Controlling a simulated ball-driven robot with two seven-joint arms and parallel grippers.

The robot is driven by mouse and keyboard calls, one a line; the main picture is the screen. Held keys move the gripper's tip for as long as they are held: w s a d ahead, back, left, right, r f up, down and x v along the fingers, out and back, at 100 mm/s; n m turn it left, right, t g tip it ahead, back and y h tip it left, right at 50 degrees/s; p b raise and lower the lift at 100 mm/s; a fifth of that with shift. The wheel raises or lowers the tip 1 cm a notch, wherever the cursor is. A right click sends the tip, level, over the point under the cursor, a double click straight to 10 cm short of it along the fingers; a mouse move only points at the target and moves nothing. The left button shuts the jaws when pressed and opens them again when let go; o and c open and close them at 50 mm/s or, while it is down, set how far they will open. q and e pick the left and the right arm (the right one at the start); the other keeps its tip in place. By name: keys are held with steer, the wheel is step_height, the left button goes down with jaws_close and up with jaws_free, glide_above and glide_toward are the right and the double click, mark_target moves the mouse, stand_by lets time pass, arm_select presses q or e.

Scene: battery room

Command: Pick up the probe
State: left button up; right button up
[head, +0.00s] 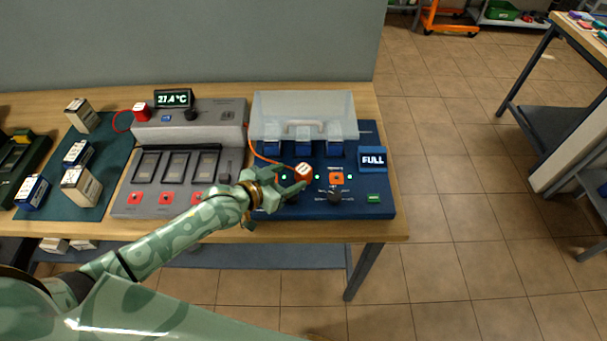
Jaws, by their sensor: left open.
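A small orange block with a white top (303,172), which looks like a probe, is on the blue charger unit (383,199). An orange cable (262,157) runs to it from the left. A second, red block (141,112) with a red cable sits at the back left of the grey tester (225,110), beside its display reading 27.4 °C. My left gripper (294,183) is open over the blue unit, its fingers right at the orange block; I cannot tell whether they touch it. The fingers hide part of the unit. My right gripper is not in view.
A clear raised lid (303,112) stands behind blue batteries in the charger. A "FULL" sign (372,159) is at its right. Boxed batteries (82,187) stand on a green mat (98,136) at left. The wall is close behind; open floor lies right of the bench.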

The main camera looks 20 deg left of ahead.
mark_target(301, 171)
arm_select(q)
steer(key=b+x, duration=0.1)
steer(key=x, duration=0.4)
steer(key=shift+w+f, duration=0.1)
steer(key=shift+w, duration=0.05)
steer(key=shift+c, duration=1.2)
steer(key=c, duration=0.9)
